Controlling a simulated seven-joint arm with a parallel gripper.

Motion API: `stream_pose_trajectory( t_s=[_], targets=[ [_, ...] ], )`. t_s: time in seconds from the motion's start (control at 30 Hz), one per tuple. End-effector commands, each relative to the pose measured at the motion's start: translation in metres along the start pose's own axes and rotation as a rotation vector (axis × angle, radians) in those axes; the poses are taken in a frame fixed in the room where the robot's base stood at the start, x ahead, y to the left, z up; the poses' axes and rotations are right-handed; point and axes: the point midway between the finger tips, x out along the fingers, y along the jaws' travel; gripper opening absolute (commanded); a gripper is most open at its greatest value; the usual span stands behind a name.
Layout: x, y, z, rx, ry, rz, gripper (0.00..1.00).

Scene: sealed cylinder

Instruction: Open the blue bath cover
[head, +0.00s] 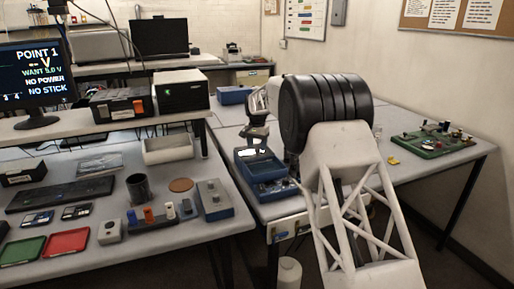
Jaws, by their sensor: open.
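A blue box-shaped bath (277,190) stands on the right-hand bench, left of my arm. A blue-rimmed panel with bright white patches, which looks like its cover (244,153), shows at its back; I cannot tell how far it is raised. My gripper (256,141) is above and just behind the back of the bath, pointing down. It is open and appears empty; its fingertips are small and dark here. I cannot tell whether they touch the cover. My arm's black joint and white truss hide the area to the right of the bath.
Another blue box (234,95) sits farther back. Left of the bath are a blue-grey box (214,199) with knobs, a dark cup (139,188) and a white bin (168,149). A green board (435,141) with parts lies at the far right. Bench between is partly clear.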

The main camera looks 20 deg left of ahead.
Motion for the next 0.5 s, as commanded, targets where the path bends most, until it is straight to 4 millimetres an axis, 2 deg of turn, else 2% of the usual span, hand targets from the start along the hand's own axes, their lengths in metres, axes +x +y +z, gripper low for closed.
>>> stream_pose_trajectory(
  t_s=[0.5],
  targets=[
    [-0.060,0.000,0.000,0.000,0.002,-0.001,0.55]
  ],
)
